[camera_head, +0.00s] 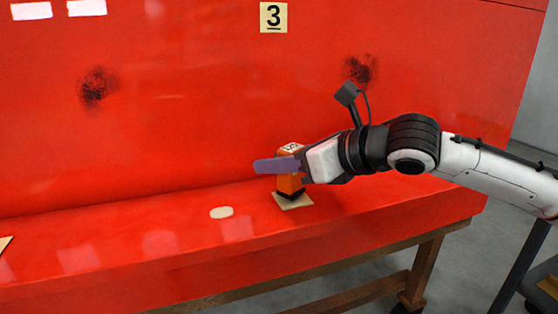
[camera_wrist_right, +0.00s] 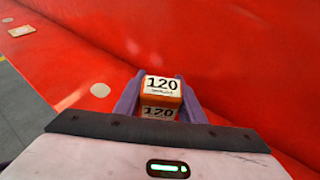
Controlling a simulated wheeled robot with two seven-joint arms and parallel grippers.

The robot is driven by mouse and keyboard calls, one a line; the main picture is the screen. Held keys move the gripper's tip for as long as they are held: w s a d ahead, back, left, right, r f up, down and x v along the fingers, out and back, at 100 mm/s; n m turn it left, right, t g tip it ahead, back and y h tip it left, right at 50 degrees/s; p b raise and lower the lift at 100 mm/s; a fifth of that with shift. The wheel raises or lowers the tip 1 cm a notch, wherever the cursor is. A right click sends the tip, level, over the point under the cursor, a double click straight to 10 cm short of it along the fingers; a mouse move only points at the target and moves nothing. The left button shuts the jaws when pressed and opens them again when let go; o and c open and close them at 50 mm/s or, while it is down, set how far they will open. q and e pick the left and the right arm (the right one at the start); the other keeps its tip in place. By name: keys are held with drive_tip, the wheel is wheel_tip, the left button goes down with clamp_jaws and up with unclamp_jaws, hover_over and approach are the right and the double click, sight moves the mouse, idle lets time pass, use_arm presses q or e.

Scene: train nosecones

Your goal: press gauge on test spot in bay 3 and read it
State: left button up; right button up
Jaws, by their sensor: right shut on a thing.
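The orange gauge (camera_head: 290,182) with a black foot stands upright on a cream square plate (camera_head: 296,203) on the red ledge, below the "3" sign (camera_head: 273,17). My right gripper (camera_head: 284,165) is shut on the gauge, its purple fingers at either side. In the right wrist view the gauge's white label (camera_wrist_right: 162,86) reads 120, with small blurred print below; a second 120 shows under it. A round pale spot (camera_head: 221,212) lies on the ledge left of the gauge and shows in the wrist view (camera_wrist_right: 100,90). The gauge's underside is hidden. My left gripper is out of view.
A red wall rises behind the ledge (camera_head: 150,245), with dark smudges (camera_head: 97,88) (camera_head: 360,68). Another cream plate (camera_wrist_right: 22,31) lies farther left along the ledge. Wooden legs (camera_head: 424,270) hold the ledge up. A dark cart stands at the lower right.

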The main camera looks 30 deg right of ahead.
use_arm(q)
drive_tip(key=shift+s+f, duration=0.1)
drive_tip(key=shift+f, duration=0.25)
use_arm(e)
drive_tip(key=shift+f, duration=0.6)
idle(0.7)
